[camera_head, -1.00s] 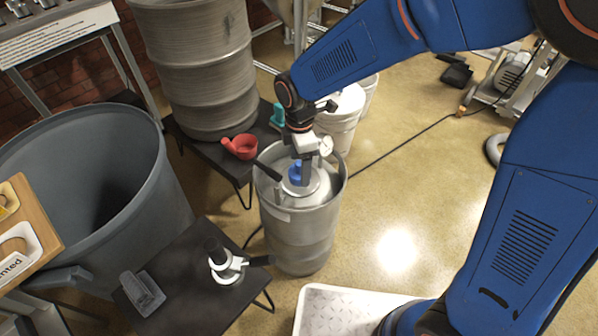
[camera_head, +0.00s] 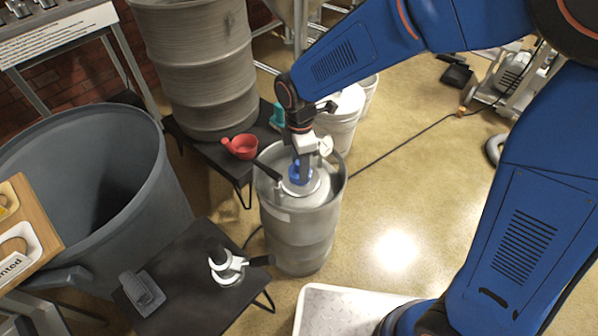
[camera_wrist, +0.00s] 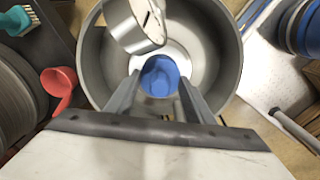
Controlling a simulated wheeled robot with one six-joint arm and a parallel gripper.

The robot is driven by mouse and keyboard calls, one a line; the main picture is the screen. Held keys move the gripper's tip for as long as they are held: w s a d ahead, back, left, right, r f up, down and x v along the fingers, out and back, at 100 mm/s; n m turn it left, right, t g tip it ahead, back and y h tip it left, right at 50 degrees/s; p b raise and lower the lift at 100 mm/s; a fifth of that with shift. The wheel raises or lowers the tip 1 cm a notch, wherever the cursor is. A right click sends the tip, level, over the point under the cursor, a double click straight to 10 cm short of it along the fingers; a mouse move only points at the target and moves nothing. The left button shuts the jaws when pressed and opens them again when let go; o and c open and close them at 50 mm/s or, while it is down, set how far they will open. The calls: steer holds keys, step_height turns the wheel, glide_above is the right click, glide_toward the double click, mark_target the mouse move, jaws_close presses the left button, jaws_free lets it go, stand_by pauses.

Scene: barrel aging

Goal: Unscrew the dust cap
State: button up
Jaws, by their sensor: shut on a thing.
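The blue dust cap (camera_head: 295,172) sits at the top centre of the metal keg (camera_head: 302,235). In the wrist view the cap (camera_wrist: 160,74) shows between the two fingers of my gripper (camera_wrist: 158,92). My gripper (camera_head: 302,170) reaches down from above into the keg's rim and is shut on the cap. The fingers hide part of the cap in the head view. A grey cylindrical part with a white face (camera_wrist: 138,24) shows over the keg's rim (camera_wrist: 232,75) in the wrist view.
A low black table (camera_head: 190,305) at front left holds a black-and-white coupler (camera_head: 226,264) and a grey block (camera_head: 142,291). A red scoop (camera_head: 242,146) lies behind the keg, near a large barrel (camera_head: 195,70).

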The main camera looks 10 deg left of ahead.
steer(key=shift+r, duration=0.5)
stand_by(0.4)
steer(key=shift+r, duration=3.3)
steer(key=shift+r, duration=0.1)
